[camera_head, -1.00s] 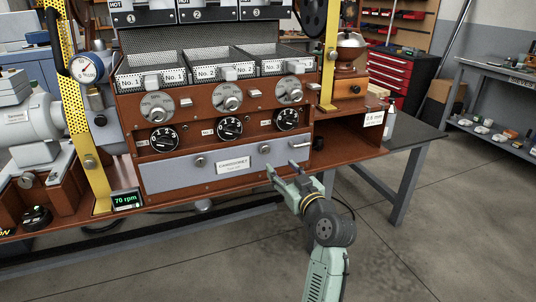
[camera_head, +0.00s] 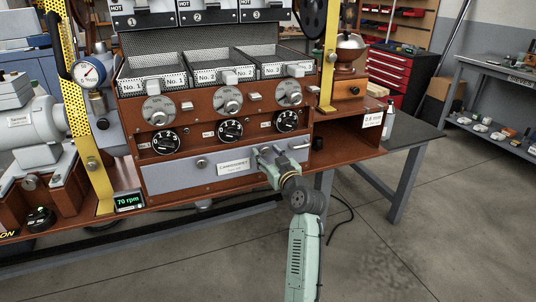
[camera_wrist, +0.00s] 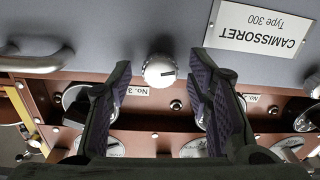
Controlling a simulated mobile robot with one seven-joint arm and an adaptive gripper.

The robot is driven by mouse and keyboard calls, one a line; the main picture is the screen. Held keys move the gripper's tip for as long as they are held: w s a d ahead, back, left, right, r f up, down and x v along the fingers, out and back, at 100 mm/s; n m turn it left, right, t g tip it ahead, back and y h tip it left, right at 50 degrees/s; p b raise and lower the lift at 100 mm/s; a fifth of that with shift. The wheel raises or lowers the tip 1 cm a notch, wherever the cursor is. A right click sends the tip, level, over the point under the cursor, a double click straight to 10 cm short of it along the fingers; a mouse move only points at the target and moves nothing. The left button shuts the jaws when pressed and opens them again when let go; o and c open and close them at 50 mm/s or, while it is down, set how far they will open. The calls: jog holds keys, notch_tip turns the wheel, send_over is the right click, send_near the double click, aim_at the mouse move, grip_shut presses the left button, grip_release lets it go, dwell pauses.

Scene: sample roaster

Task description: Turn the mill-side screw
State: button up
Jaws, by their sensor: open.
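The mill-side screw (camera_wrist: 160,70) is a round, pale knob on the grey front panel (camera_head: 215,170), between the nameplate (camera_wrist: 262,28) and the bar handle (camera_wrist: 33,62). A small dark mark shows on its face. My gripper (camera_head: 265,153) is at the right part of the panel, and its fingers hide the screw in the head view. In the wrist view my open fingers lie on either side of the screw, with a visible gap on both sides. A similar second screw (camera_head: 201,163) sits left of the nameplate.
Numbered dials (camera_head: 230,129) and several upper knobs sit above the panel. The bar handle (camera_head: 300,146) is close right of my gripper. The mill (camera_head: 350,50) stands at the right end. The floor in front is free.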

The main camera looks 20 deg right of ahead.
grip_shut()
dwell(0.5)
